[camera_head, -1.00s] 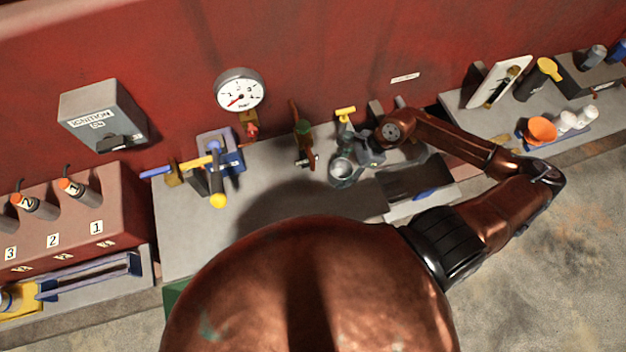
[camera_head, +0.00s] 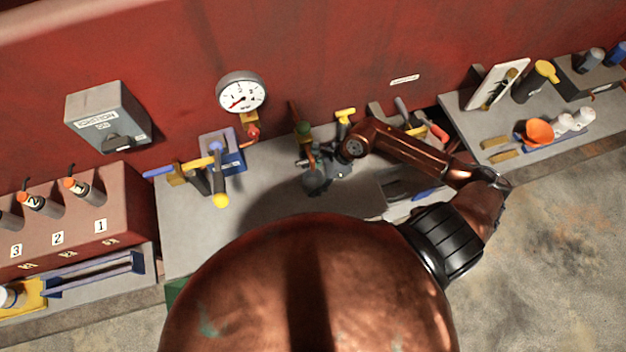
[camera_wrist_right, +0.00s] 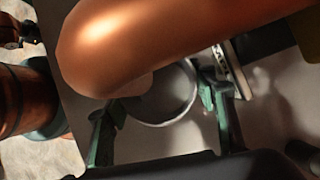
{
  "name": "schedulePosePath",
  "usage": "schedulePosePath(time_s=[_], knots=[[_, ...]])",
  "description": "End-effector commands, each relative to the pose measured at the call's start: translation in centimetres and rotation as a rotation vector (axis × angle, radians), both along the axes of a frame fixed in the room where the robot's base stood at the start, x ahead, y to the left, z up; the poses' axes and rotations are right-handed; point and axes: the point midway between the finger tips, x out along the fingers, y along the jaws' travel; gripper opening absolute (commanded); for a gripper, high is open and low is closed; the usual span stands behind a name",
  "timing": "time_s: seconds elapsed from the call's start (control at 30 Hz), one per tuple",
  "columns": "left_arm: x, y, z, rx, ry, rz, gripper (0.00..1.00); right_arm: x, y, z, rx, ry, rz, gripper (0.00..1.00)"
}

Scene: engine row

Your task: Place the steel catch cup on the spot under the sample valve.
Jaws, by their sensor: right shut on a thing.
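The steel catch cup (camera_head: 316,183) is a small grey cup, dark in shadow, just below the valve in the head view. My right gripper (camera_head: 325,172) is shut on it. In the right wrist view the cup's round rim (camera_wrist_right: 180,118) lies between the two green fingers of the right gripper (camera_wrist_right: 160,113). A rounded copper part there covers much of the cup. The sample valve (camera_head: 303,130), with a green body and rusty lever, stands against the red wall. The spot under it is hidden. I cannot tell whether the cup touches the bench. My left gripper is out of view.
The grey bench (camera_head: 262,178) is bare left of the cup. A tray (camera_head: 398,190) lies right.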

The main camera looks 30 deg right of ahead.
Motion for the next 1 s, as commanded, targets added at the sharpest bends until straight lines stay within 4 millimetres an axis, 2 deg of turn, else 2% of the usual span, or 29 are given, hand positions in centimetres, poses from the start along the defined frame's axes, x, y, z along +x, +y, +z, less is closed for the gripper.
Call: schedulePosePath(time_s=[0.13, 0.17, 0.4, 0.77, 0.87, 1.0], knots=[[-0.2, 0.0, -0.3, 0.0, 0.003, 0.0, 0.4, 0.0, 0.0, -0.2, 0.0, 0.0, 0.001, 0.26], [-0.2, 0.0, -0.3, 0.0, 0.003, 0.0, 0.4, 0.0, 0.0, -0.3, 0.0, 0.0, 0.0, 0.53], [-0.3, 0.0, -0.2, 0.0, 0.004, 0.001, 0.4, 0.0, 0.0, -0.1, 0.001, 0.0, 0.0, 0.69], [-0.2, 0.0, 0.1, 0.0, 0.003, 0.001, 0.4, 0.0, -0.1, 0.2, -0.001, -0.001, 0.0, 0.7], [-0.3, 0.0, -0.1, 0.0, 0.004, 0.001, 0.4, -0.2, -0.8, 1.1, -0.004, -0.002, 0.0, 0.7], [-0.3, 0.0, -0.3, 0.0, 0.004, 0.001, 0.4, -0.7, -2.1, 3.5, -0.007, -0.003, 0.001, 0.7]])
